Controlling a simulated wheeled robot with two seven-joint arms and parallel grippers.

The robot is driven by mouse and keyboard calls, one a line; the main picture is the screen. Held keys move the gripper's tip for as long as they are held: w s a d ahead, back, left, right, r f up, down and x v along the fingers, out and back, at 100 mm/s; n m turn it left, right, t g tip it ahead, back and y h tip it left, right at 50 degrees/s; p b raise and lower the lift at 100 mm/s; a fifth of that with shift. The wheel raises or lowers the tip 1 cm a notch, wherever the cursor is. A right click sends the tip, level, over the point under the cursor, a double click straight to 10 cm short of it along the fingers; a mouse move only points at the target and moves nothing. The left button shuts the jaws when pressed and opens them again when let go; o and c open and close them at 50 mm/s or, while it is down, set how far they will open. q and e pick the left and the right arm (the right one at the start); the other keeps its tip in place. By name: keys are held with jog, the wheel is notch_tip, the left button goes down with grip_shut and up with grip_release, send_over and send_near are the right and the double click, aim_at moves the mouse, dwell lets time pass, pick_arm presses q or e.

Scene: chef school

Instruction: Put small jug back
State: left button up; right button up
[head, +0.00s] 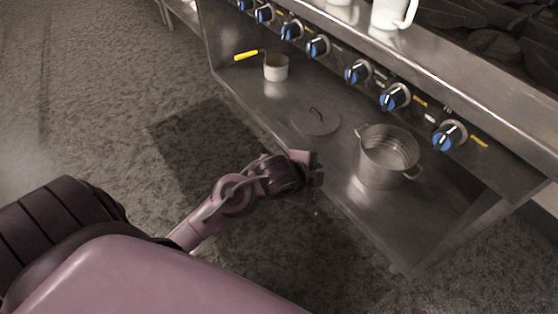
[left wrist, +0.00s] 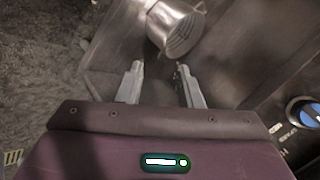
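A white jug (head: 391,13) with a handle stands on the steel ledge above the knobs, cut off by the top edge of the head view. Part of another white vessel (head: 340,2) shows to its left; I cannot tell which one is the small jug. My left gripper (head: 312,168) is at the front edge of the lower shelf, left of the metal pot (head: 388,157). In the left wrist view my left gripper (left wrist: 158,70) is open, with nothing between its fingers, and the pot (left wrist: 178,28) lies beyond them. My right gripper is not in view.
The lower steel shelf (head: 345,190) also holds a flat lid (head: 315,122) and a small pan (head: 275,67) with a yellow handle. A row of blue knobs (head: 395,97) runs above it. Dark pans (head: 495,45) fill the upper right. Open floor (head: 100,110) lies left.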

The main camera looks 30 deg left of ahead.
pick_arm(q)
jog(key=s+f+n+g, duration=0.3)
jog(key=s+f+n, duration=0.3)
jog(key=s, duration=0.3)
jog(key=s+d+f+n+g, duration=0.1)
jog(key=s+f+n+g, duration=0.2)
jog(key=s, duration=0.6)
notch_tip(320, 180, down, 3)
jog(key=n, duration=0.2)
jog(key=shift+d+n+g+y, duration=0.25)
jog(key=shift+n+g+y, duration=0.05)
jog(key=shift+n+g, duration=0.1)
jog(key=shift+r, duration=0.1)
